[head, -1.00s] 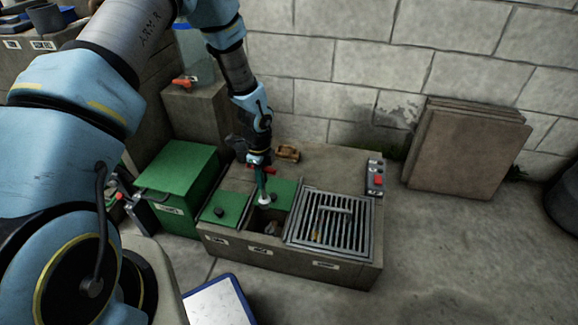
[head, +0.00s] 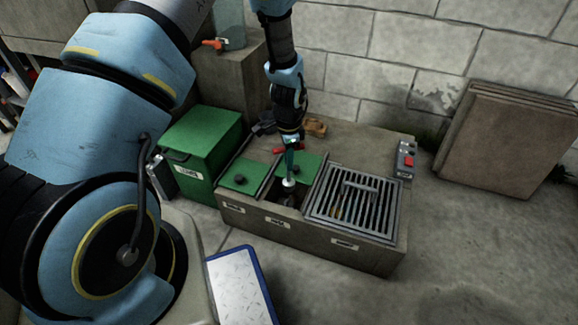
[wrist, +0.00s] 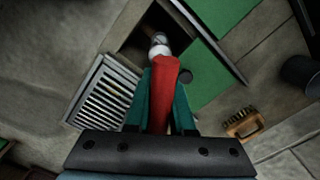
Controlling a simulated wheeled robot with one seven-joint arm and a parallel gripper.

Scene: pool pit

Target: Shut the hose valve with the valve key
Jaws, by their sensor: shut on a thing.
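My gripper (head: 290,150) is shut on the valve key, with teal fingers on both sides of its red handle (wrist: 166,88). The handle also shows in the head view (head: 278,150). The key points down, and its pale lower end (head: 288,183) is at the open middle pit (head: 268,192). The pale end also shows in the wrist view (wrist: 158,46), over the dark opening. The hose valve is not clear: the pit is dark and the key covers part of it. I cannot tell whether the key touches anything inside.
A green lid (head: 312,162) lies behind the opening, and another (head: 240,178) covers the left part. A metal grate (head: 355,205) lies on the right. A red-button box (head: 407,160), a wooden brush (wrist: 243,122) and a green bin (head: 200,140) stand around. Slabs lean on the wall.

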